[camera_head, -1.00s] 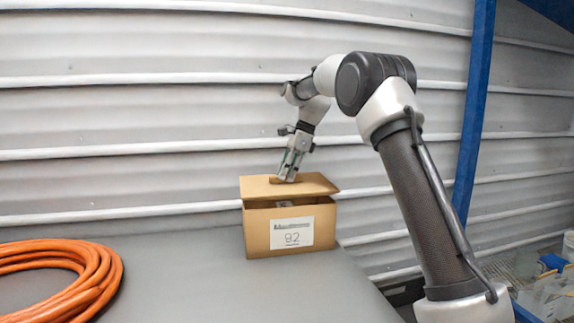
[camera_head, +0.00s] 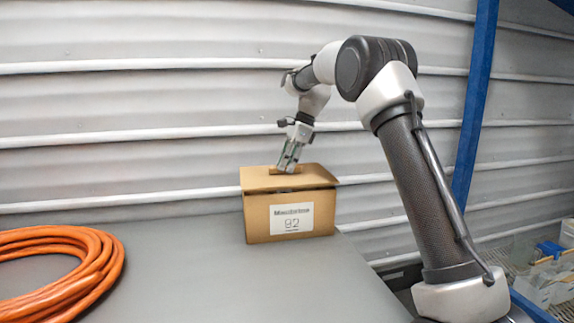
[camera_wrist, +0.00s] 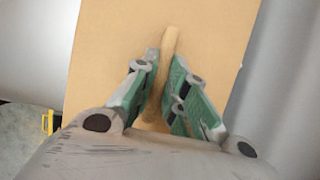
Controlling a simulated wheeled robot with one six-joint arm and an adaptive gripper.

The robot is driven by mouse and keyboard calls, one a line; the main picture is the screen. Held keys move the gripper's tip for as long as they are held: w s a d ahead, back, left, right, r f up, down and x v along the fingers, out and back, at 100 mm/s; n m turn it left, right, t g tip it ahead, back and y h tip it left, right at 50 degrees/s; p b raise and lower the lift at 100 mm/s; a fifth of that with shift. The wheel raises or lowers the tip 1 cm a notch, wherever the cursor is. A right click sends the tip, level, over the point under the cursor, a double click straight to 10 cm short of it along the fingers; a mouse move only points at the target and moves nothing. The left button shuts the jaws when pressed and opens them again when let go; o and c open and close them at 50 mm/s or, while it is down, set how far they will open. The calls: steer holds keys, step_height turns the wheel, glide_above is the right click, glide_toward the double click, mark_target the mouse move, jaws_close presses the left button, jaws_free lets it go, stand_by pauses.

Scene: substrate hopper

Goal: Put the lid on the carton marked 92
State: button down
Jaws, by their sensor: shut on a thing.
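The carton marked 92 (camera_head: 290,217) stands upright on the grey table, its white label facing the camera. The flat cardboard lid (camera_head: 258,181) lies over the carton's top, with a thin dark gap along the front edge beneath it. My gripper (camera_head: 287,169) is above the lid, pointing down, shut on the lid's raised handle. In the wrist view, the green-padded fingers of my gripper (camera_wrist: 163,98) sit on both sides of the tan handle (camera_wrist: 169,42), and the lid (camera_wrist: 115,35) fills most of the picture. The carton's inside is hidden.
An orange coiled hose (camera_head: 70,275) lies on the table (camera_head: 200,275) at the left. A corrugated metal wall (camera_head: 150,100) stands behind. A blue post (camera_head: 472,110) and a bin with items (camera_head: 545,280) are at the right, beyond the table. The table between hose and carton is clear.

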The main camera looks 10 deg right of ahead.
steer(key=shift+f, duration=0.65)
stand_by(0.8)
steer(key=c, duration=1.4)
jaws_free()
steer(key=shift+o, duration=0.2)
steer(key=v, duration=1.2)
steer(key=shift+d, duration=0.1)
